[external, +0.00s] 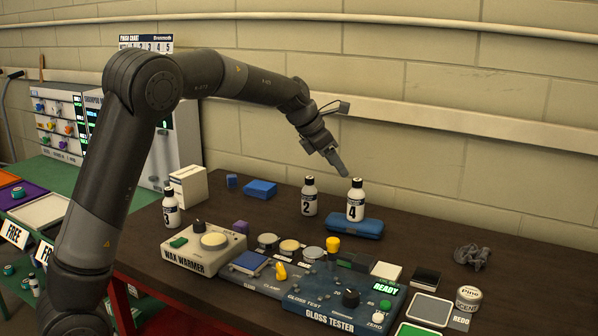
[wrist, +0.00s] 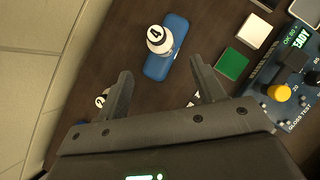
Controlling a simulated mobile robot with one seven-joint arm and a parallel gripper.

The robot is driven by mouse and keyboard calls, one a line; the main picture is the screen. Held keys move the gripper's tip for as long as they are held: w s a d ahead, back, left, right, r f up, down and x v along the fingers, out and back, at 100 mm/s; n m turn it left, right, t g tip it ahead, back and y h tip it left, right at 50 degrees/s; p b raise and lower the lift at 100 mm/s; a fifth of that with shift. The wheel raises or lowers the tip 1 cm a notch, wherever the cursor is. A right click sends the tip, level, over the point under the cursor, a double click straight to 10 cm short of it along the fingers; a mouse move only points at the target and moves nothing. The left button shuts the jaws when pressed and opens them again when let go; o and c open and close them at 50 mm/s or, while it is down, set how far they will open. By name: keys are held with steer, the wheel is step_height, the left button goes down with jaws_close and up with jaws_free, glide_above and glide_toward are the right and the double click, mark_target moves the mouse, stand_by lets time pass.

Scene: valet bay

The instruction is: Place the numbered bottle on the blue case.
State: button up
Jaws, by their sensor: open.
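A white bottle marked 4 (external: 355,203) with a black cap stands upright on the closed blue case (external: 366,228). In the wrist view, bottle 4 (wrist: 157,41) is on the blue case (wrist: 158,68), ahead of my fingertips. My gripper (external: 342,171) is open and empty, above and slightly left of bottle 4 in the external view, and apart from it. The open fingers also show in the wrist view (wrist: 160,68). Bottle 2 (external: 309,198) stands on the table left of the case, partly hidden behind a finger in the wrist view. Bottle 3 (external: 170,208) stands farther left.
A wax warmer (external: 190,257) and a gloss tester (external: 335,300) reading READY occupy the front of the dark table. Several round tins lie between them.

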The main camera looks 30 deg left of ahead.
steer(key=s+a+r+m+y, duration=0.1)
steer(key=s+a+r+m, duration=0.2)
steer(key=s+a+m, duration=0.5)
steer(key=s+a+r+m, duration=0.3)
steer(key=s+a+m, duration=0.15)
steer(key=s, duration=0.75)
steer(key=s+a+f+m+y, duration=0.1)
steer(key=s+a+f+m, duration=0.1)
steer(key=s+m, duration=0.5)
steer(key=s+a+f+m+t+y, duration=0.1)
steer(key=s+a+f+m+y, duration=0.1)
steer(key=s+m, duration=0.5)
steer(key=s+a+f, duration=0.1)
steer(key=s+a, duration=0.1)
steer(key=s, duration=0.4)
steer(key=shift+s+f+y, duration=0.2)
steer(key=shift+y, duration=0.1)
